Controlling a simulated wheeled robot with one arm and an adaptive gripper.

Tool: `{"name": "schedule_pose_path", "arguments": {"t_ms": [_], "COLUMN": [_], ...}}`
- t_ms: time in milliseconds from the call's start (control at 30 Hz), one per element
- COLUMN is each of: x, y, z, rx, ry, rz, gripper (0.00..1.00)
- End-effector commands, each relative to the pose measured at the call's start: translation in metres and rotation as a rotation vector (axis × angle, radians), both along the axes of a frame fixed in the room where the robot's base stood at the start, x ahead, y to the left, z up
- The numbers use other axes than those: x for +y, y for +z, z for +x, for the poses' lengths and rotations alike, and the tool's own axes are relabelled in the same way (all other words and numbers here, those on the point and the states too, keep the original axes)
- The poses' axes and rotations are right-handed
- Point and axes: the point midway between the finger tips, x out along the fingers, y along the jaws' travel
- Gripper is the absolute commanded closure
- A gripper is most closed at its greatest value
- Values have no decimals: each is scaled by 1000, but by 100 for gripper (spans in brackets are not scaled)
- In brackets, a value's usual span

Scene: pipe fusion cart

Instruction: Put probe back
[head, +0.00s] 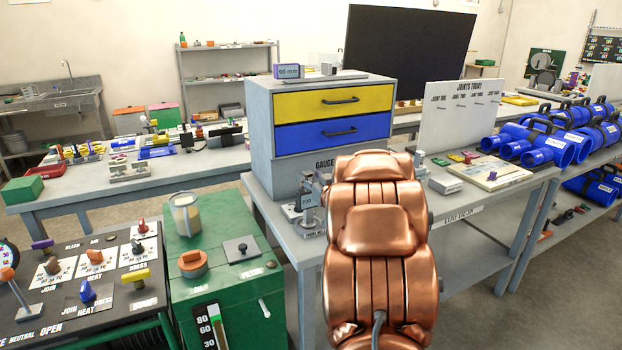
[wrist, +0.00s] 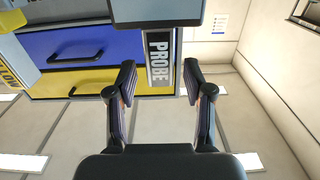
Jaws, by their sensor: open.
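In the head view, my copper arm hides most of the gripper.
A grey cabinet with a yellow drawer (head: 335,101) and a blue drawer (head: 330,133) stands behind the arm. A green unit (head: 225,265) and a black control panel (head: 90,270) are at left. A white board (head: 460,115) and blue pipe fittings (head: 545,147) are at right.

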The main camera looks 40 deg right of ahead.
Motion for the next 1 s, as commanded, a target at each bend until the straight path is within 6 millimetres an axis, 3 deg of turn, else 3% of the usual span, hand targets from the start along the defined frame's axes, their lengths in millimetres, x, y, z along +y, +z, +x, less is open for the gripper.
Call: {"name": "schedule_pose_path", "arguments": {"t_ms": [200, 333, 1000], "x": [0, 3, 34], "y": [5, 3, 3], "z": [0, -12, -103], "rx": [0, 0, 2], "ry": [0, -2, -2], "rz": [-1, 0, 1], "gripper": [48, 48, 48]}}
